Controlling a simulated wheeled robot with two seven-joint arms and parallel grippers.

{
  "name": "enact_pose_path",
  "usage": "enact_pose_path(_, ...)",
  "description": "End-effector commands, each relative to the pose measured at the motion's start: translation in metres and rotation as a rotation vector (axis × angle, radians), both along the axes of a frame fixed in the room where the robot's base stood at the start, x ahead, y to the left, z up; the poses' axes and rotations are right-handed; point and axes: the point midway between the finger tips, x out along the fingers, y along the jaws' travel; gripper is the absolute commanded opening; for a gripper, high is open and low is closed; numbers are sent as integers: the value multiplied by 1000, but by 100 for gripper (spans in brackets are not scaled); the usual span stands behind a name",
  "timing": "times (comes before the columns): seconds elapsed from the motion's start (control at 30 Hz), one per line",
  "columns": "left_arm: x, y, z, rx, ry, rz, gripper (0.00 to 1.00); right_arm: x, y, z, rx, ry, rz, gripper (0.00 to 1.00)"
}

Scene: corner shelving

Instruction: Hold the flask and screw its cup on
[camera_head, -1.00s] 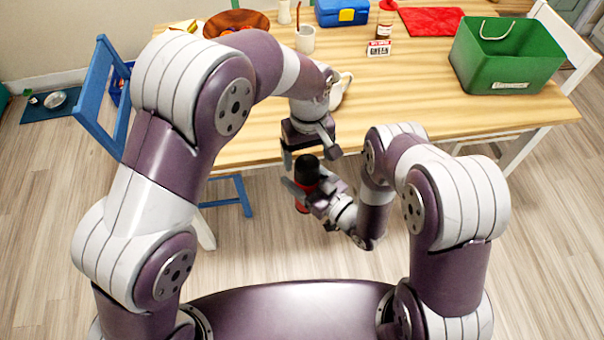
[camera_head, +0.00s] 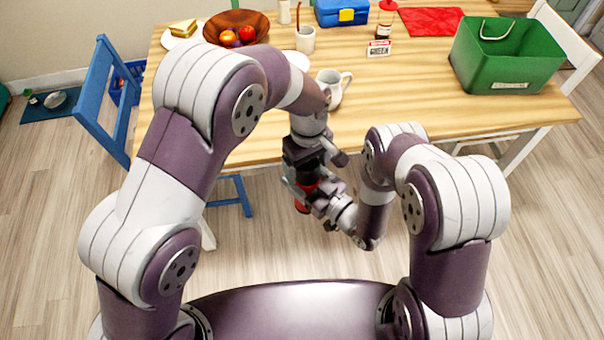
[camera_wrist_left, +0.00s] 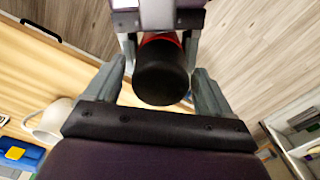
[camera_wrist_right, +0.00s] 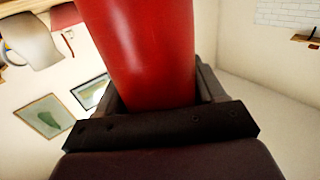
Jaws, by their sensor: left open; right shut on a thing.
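The red flask (camera_head: 303,207) is upright in front of the table, held by my right gripper (camera_head: 316,197). In the right wrist view its red body (camera_wrist_right: 150,50) fills the space between the fingers. The black cup (camera_wrist_left: 162,78) is at the flask's top end; I cannot tell how tightly it sits. My left gripper (camera_head: 304,168) is above the flask, open, with its fingers on either side of the cup. In the left wrist view gaps show between the fingers and the cup.
The wooden table (camera_head: 420,100) is just beyond the grippers, with a white jug (camera_head: 331,90) near its front edge. A green bin (camera_head: 507,60) stands at the right. A blue chair (camera_head: 105,100) is at the left. The floor around the flask is clear.

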Motion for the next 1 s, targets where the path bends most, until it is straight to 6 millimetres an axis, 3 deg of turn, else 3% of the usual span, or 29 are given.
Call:
enact_pose_path(0.4,0,0,-10,-1,0,0,83,0,0,1,1,-2,0,0)
enact_pose_path(0.6,0,0,-10,0,-1,0,27,0,0,1,1,-2,0,0)
enact_pose_path(0.67,0,0,-10,0,-1,-6,27,0,0,1,1,-2,1,0)
enact_pose_path(0.87,0,0,-10,-1,-1,-268,26,0,0,1,1,-2,1,0)
enact_pose_path(1.0,0,0,-10,-1,-1,-294,26,0,0,1,1,-2,1,0)
